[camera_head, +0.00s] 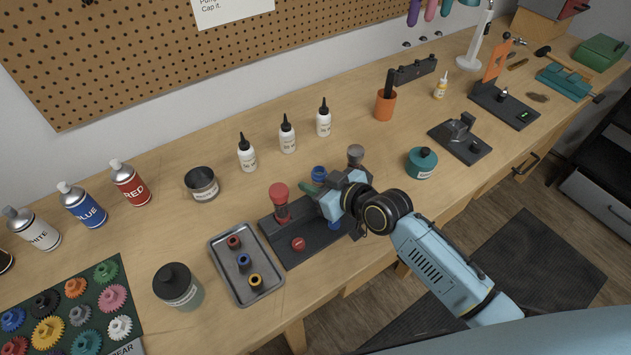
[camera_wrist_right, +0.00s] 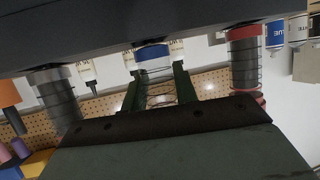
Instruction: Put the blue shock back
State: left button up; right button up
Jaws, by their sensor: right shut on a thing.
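The blue shock (camera_head: 319,173) shows its blue cap just behind my right gripper (camera_head: 316,190) in the head view. In the right wrist view the blue-capped shock (camera_wrist_right: 153,65) stands between the two green fingers (camera_wrist_right: 158,92), which are shut on it. Its lower part is mostly hidden in the head view. The dark shock stand (camera_head: 285,253) lies under the gripper. The red shock (camera_head: 279,200) stands upright at its left, and the grey shock (camera_head: 355,153) is at its right. I cannot tell whether the blue shock is fully seated. My left gripper is not in view.
White bottles (camera_head: 287,135) stand behind, and a teal jar (camera_head: 421,163) is at right.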

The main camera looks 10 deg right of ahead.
jog(key=o, duration=1.1)
jog(key=shift+f, duration=0.1)
jog(key=shift+r, duration=0.25)
jog(key=shift+s+d, duration=0.25)
jog(key=shift+s, duration=0.05)
jog(key=v, duration=1.1)
jog(key=shift+p, duration=0.35)
jog(key=shift+s+r, duration=0.1)
